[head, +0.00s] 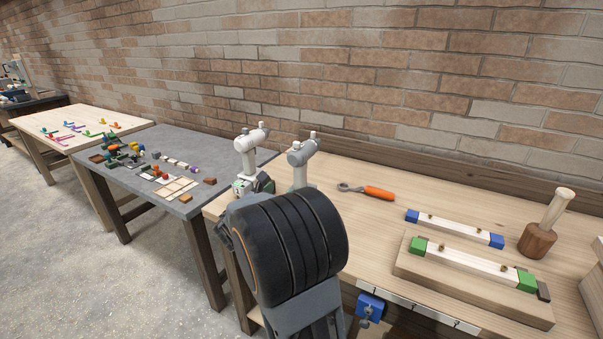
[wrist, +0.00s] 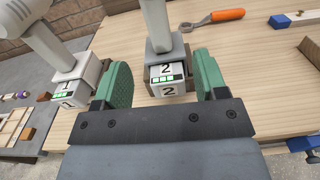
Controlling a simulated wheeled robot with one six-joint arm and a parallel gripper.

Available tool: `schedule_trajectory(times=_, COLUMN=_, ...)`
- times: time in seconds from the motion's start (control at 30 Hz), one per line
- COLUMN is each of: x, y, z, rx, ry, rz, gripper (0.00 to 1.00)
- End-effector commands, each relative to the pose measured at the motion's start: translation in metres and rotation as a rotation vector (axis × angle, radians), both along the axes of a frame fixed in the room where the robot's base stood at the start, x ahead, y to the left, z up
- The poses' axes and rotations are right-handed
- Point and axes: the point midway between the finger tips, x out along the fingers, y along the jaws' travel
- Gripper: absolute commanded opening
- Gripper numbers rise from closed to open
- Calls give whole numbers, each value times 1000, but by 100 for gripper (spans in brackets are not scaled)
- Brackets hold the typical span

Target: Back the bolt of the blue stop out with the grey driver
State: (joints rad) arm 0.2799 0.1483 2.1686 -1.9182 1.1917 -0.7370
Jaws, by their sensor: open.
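The grey driver (head: 302,158) stands upright on the wooden bench, partly hidden by my arm. In the wrist view its base (wrist: 168,77), marked 2, shows between the two green fingers of my gripper (wrist: 164,80). The fingers are open, with gaps on both sides of the base; I cannot tell how far they reach around it. The blue stop (head: 371,303) sits at the bench's front edge on a pale marked strip, with a grey bolt-like part (head: 366,322) below. The bolt's detail is too small to tell.
A paler driver (head: 251,150), marked 1 in the wrist view (wrist: 75,85), stands close left. An orange-handled wrench (head: 372,192) lies behind right. Blue-ended (head: 455,228) and green-ended (head: 470,263) bars and a mallet (head: 540,235) stand further right. The bench middle is clear.

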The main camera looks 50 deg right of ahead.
Motion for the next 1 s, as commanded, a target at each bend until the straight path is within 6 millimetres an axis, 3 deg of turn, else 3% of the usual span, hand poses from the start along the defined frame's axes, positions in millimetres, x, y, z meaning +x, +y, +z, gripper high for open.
schedule_trajectory(times=0.4, x=20, y=-66, z=1, rx=-25, ry=22, rz=13, gripper=66)
schedule_trajectory(times=0.73, x=25, y=-87, z=2, rx=-24, ry=21, rz=13, gripper=66)
schedule_trajectory(times=1.0, x=34, y=-121, z=5, rx=-25, ry=21, rz=13, gripper=66)
